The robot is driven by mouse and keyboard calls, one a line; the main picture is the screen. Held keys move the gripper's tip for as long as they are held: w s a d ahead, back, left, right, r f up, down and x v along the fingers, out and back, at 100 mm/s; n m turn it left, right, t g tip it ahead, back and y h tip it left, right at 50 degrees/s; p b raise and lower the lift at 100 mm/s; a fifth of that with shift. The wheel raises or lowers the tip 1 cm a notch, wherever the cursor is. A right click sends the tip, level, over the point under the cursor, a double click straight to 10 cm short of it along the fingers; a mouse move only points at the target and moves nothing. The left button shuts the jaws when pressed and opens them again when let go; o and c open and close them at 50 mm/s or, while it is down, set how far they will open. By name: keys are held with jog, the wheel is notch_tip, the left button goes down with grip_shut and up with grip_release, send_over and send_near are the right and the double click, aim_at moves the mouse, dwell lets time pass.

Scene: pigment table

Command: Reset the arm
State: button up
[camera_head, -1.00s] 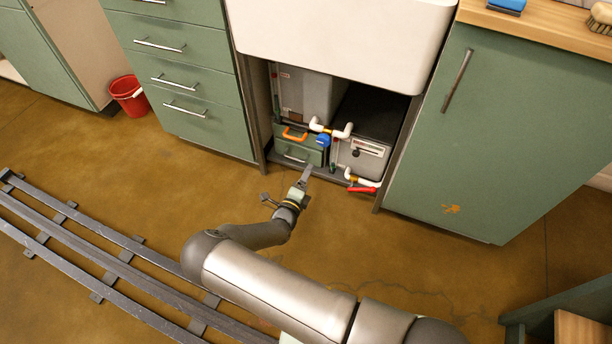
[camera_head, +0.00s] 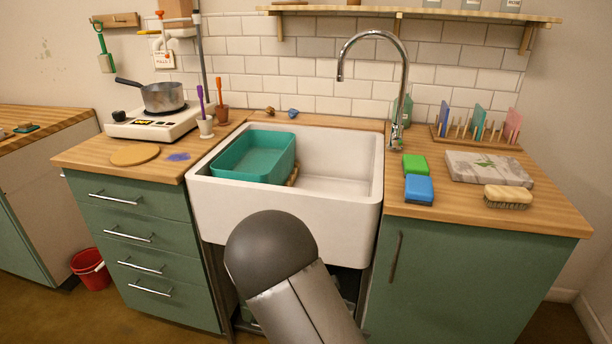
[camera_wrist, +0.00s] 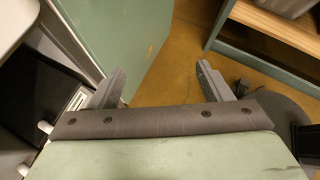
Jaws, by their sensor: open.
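My gripper (camera_wrist: 157,88) shows in the wrist view with its two grey fingers wide apart and nothing between them. Beyond it lie the brown floor (camera_wrist: 180,58) and a green cabinet door (camera_wrist: 120,30). The dark opening under the sink (camera_wrist: 40,90) is at the left of that view. In the head view a rounded dark link and a silver link of my arm rise in front of the sink. My gripper is hidden in that view.
The white sink (camera_head: 342,222) holds a teal basin (camera_head: 240,172). A hotplate (camera_head: 150,122) with a pot (camera_head: 163,97) stands on the left counter. The right counter has a green sponge (camera_head: 416,165), a blue sponge (camera_head: 419,189), a brush (camera_head: 508,196) and a stone slab (camera_head: 488,168). A red bucket (camera_head: 91,269) stands on the floor.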

jog(key=s+r+m+y+p, duration=0.3)
jog(key=s+r+m, duration=0.4)
jog(key=r, duration=0.3)
jog(key=s+d+r+m+g+y+p, duration=0.1)
jog(key=s+r+m+y+p, duration=0.3)
jog(key=r, duration=0.7)
jog(key=s+d+r+m+y+p, duration=0.1)
jog(key=s+r+m+y+p, duration=0.3)
jog(key=s+r+m+p, duration=0.3)
jog(key=s+r+m, duration=0.3)
jog(key=r, duration=0.1)
jog(key=shift+s+d+g, duration=0.15)
jog(key=shift+d+g, duration=0.05)
jog(key=shift+g, duration=0.2)
